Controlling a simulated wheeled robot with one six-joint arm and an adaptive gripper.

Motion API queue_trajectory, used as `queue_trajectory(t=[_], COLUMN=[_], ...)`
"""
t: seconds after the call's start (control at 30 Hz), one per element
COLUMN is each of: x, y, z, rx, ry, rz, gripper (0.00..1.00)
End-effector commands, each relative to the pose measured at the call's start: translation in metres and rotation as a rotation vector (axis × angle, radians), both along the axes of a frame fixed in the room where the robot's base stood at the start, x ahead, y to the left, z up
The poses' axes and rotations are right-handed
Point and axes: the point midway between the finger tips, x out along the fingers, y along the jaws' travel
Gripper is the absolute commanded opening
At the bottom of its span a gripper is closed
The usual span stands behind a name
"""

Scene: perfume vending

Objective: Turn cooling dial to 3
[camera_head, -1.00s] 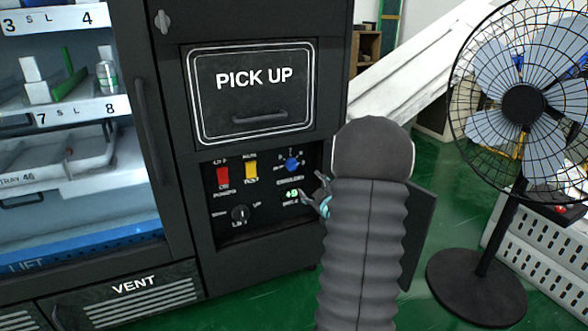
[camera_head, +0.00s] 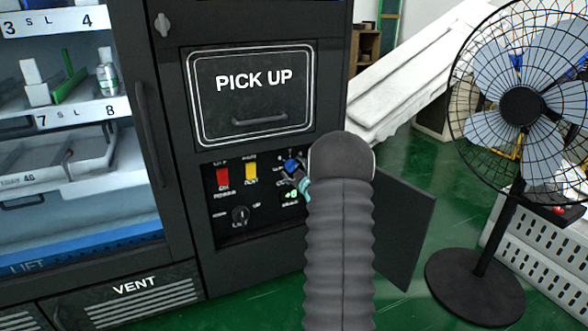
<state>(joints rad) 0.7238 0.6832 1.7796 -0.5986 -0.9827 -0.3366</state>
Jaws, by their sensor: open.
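The cooling dial (camera_head: 291,165) is a small blue knob at the upper right of the black control panel under the PICK UP hatch. Its number marks are too small and partly covered to read, so its setting cannot be told. My gripper (camera_head: 297,174) is at the dial, its fingertips just below and right of it. The gripper is open. Whether its fingers are around the dial or touching it cannot be told. My grey ribbed arm hides most of the gripper and the panel's right edge.
The panel also holds a red switch (camera_head: 223,178), a yellow switch (camera_head: 251,174), a black lift knob (camera_head: 240,215) and a green display (camera_head: 291,196). The open panel door (camera_head: 408,235) stands right of my arm. A black fan (camera_head: 520,105) stands farther right on the green floor.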

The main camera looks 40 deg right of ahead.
Motion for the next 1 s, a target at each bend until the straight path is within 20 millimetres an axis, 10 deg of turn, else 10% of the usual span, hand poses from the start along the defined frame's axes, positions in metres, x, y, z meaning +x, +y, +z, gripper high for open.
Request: queue_trajectory(t=[0.17, 0.4, 1.0], x=[0.0000, -0.0002, -0.0001], y=[0.0001, 0.0000, -0.0005], z=[0.0001, 0.0001, -0.0009], rx=[0.000, 0.000, 0.188], ry=[0.000, 0.000, -0.047], rz=[0.000, 0.000, 0.000], gripper=[0.69, 0.09, 0.09])
